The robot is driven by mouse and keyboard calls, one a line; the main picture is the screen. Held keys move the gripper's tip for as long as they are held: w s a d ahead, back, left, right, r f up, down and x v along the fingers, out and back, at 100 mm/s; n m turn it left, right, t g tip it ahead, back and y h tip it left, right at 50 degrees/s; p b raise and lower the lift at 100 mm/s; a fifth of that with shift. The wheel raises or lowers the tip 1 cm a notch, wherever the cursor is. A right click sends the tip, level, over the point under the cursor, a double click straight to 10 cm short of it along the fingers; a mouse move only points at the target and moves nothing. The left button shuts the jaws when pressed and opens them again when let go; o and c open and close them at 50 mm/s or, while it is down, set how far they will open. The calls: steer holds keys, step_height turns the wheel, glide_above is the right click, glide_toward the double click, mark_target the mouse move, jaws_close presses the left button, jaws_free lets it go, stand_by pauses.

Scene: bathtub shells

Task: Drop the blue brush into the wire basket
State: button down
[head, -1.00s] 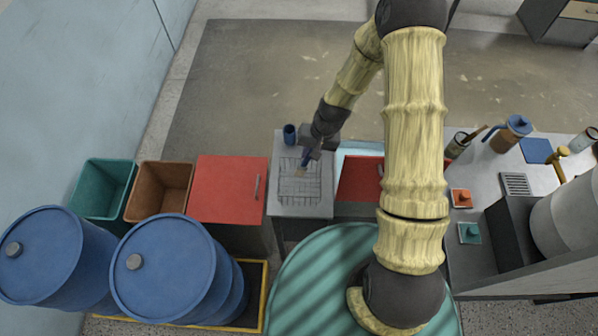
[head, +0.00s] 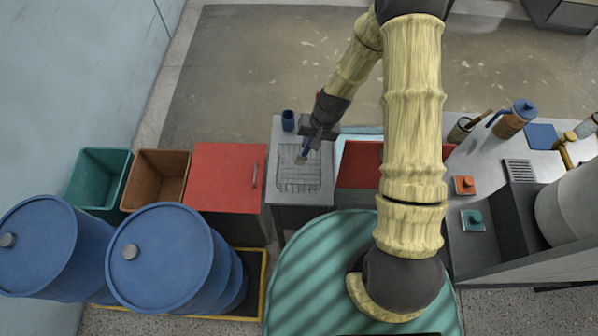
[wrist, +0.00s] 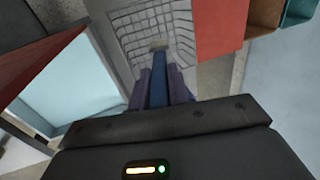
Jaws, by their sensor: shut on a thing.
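My gripper (head: 312,146) is shut on the blue brush (head: 304,154), whose pale bristle end points down and away from the jaws. In the wrist view the blue brush (wrist: 159,80) sits between the two fingers of my gripper (wrist: 160,85), with its bristles toward the basket. The wire basket (head: 298,185) stands on the grey counter, and its mesh also shows in the wrist view (wrist: 190,45). The brush appears over the back part of the basket. Its exact height above the mesh is hard to tell.
A dark blue cup (head: 288,121) stands just behind the basket. A red-topped cabinet (head: 222,178) is left of the counter, with brown (head: 157,180) and green (head: 97,178) bins beyond. Blue drums (head: 162,260) stand in front of them.

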steer(key=shift+b+x, duration=0.35)
steer(key=shift+x, duration=0.7)
steer(key=shift+s, duration=0.1)
steer(key=shift+d, duration=0.1)
steer(key=c, duration=1.3)
jaws_free()
steer(key=shift+o, duration=0.2)
steer(key=shift+r, duration=0.1)
steer(key=b+v, duration=0.4)
steer(key=v, duration=1.3)
steer(key=shift+b, duration=0.4)
steer(key=shift+d+r, duration=0.1)
steer(key=shift+d, duration=0.1)
steer(key=s+d+t+h+b, duration=0.2)
steer(key=s+d+b, duration=0.2)
steer(key=s+d, duration=0.3)
steer(key=s, duration=0.5)
steer(key=shift+s+d+f+t+h, duration=0.2)
steer(key=shift+d+f+t+h, duration=0.1)
steer(key=shift+d+f+h, duration=0.1)
